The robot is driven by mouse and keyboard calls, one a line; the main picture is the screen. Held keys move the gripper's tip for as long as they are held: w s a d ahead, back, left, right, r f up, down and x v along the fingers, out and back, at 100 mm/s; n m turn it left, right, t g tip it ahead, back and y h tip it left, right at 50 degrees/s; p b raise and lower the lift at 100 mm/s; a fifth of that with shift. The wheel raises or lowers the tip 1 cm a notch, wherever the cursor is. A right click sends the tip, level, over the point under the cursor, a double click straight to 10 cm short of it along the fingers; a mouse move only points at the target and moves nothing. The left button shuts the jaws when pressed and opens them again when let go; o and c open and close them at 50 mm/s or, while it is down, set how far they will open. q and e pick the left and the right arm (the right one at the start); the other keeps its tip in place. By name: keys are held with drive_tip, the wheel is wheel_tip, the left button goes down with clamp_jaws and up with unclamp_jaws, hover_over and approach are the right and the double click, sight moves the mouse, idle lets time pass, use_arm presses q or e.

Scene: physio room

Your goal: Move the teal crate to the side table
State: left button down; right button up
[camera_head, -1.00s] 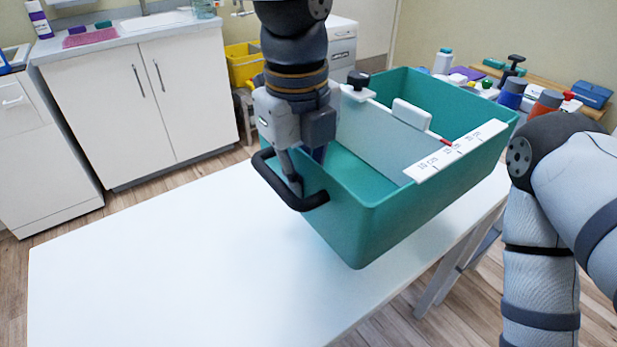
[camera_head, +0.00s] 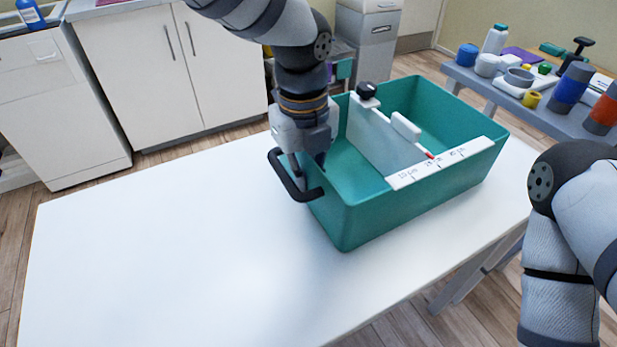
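The teal crate (camera_head: 420,193) is over the right part of a white table (camera_head: 170,250). It looks level and low over the top; I cannot tell for sure whether its base touches. A black handle (camera_head: 296,187) is on its near left end. My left gripper (camera_head: 306,162) points down at that end, one finger outside by the handle and the other inside the wall, and looks shut on it. The crate holds a pale divider panel (camera_head: 375,140) with a black knob and a white ruled strip (camera_head: 440,163) along its front rim. My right gripper is out of view.
The left part of the white table is clear. A grey bench (camera_head: 480,88) behind at right carries bottles, tubs and rolls. White cabinets (camera_head: 150,80) stand behind at left. My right arm is at the right edge, beside the table.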

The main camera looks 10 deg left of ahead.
use_arm(q)
drive_tip(key=shift+w+a+r, duration=0.1)
drive_tip(key=shift+w+r, duration=0.05)
drive_tip(key=shift+w, duration=0.4)
drive_tip(key=c, duration=1.8)
unclamp_jaws()
drive_tip(key=shift+s, duration=0.2)
wheel_tip(320, 180, up, 12)
drive_tip(key=shift+a, duration=0.1)
drive_tip(key=shift+s, duration=0.1)
